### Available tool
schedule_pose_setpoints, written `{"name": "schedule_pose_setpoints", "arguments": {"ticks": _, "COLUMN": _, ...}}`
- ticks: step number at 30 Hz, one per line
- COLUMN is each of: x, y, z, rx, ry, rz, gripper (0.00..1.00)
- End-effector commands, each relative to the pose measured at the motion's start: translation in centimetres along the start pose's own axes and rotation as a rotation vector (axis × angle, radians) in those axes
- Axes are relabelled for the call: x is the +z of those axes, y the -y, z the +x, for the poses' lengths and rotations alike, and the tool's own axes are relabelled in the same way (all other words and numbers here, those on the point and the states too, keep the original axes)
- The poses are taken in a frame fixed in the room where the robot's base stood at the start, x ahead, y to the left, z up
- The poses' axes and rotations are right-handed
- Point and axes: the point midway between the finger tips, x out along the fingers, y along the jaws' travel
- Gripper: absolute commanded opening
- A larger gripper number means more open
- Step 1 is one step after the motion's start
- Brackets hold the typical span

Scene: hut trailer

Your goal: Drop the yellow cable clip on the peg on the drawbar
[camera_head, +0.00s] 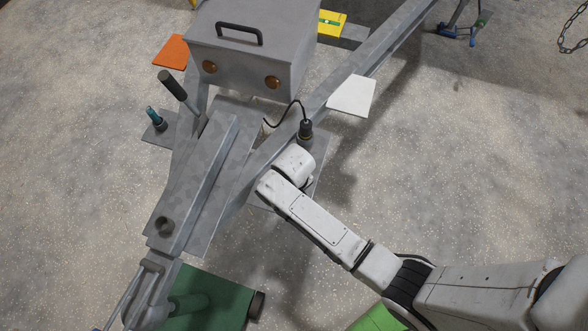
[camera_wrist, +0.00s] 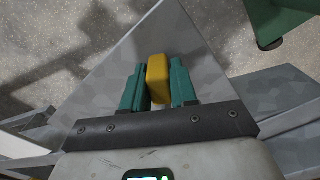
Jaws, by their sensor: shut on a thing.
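My gripper (camera_wrist: 157,80) has two teal fingers, shut on the yellow cable clip (camera_wrist: 158,72) in the wrist view. The clip looks like a small rounded yellow block standing out between the fingertips. It is over a grey metal plate surface, but its height above this cannot be told. In the head view my wrist hides the gripper and the clip, beside the drawbar (camera_head: 207,190). A short round dark fitting (camera_head: 165,226) stands on the drawbar near its lower end; I cannot tell whether it is the peg.
A black plug (camera_head: 305,129) with a cable stands close to my wrist. A grey box (camera_head: 245,50), a lever (camera_head: 172,85) and a teal-topped post (camera_head: 153,115) are farther up.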

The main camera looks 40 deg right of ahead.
Motion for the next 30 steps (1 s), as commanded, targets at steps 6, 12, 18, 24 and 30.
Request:
{"name": "schedule_pose_setpoints", "arguments": {"ticks": 6, "x": 0.0, "y": 0.0, "z": 0.0, "rx": 0.000, "ry": 0.000, "rz": 0.000, "gripper": 0.31}}
{"name": "schedule_pose_setpoints", "arguments": {"ticks": 12, "x": 0.0, "y": 0.0, "z": 0.0, "rx": 0.000, "ry": 0.000, "rz": 0.000, "gripper": 0.50}}
{"name": "schedule_pose_setpoints", "arguments": {"ticks": 18, "x": 0.0, "y": 0.0, "z": 0.0, "rx": 0.000, "ry": 0.000, "rz": 0.000, "gripper": 0.57}}
{"name": "schedule_pose_setpoints", "arguments": {"ticks": 24, "x": 0.0, "y": 0.0, "z": -0.5, "rx": 0.000, "ry": -0.001, "rz": 0.000, "gripper": 0.57}}
{"name": "schedule_pose_setpoints", "arguments": {"ticks": 30, "x": -0.1, "y": 0.0, "z": -3.5, "rx": -0.001, "ry": -0.003, "rz": 0.000, "gripper": 0.57}}
